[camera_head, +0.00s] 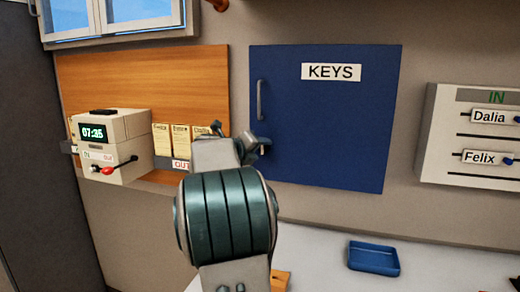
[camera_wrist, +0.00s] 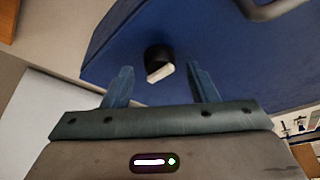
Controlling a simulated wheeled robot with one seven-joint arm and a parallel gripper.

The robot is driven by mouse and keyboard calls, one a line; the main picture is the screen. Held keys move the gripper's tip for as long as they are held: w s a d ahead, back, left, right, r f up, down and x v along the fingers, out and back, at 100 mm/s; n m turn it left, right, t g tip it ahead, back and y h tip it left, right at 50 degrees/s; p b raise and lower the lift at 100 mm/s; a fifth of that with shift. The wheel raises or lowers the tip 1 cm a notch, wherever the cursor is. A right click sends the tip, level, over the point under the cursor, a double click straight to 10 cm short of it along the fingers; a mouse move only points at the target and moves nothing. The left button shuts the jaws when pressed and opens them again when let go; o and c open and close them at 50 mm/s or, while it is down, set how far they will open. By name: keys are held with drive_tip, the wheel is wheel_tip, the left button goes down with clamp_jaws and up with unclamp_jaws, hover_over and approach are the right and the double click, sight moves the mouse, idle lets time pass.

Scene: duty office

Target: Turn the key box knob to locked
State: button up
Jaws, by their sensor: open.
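The blue key box (camera_head: 330,125) hangs on the wall, marked KEYS, with its door shut. In the wrist view its blue door (camera_wrist: 230,60) fills the upper part. The knob (camera_wrist: 158,62), a black round base with a pale bar, sits on the door; the bar is tilted in the picture. My gripper (camera_wrist: 160,68) is open, one finger on each side of the knob, with visible gaps. In the head view my gripper (camera_head: 252,145) is at the door's lower left and hides most of the knob area. I cannot tell how deep the fingers reach around the knob.
A grey door handle (camera_head: 260,100) is above my gripper. A time clock (camera_head: 112,145) and card rack (camera_head: 182,142) are at left. A name board (camera_head: 470,135) is at right. A blue tray (camera_head: 374,257) lies on the white counter (camera_head: 320,262) below.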

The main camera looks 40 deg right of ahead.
drive_tip(key=shift+d+f, duration=0.15)
drive_tip(key=shift+d, duration=0.35)
drive_tip(key=c, duration=1)
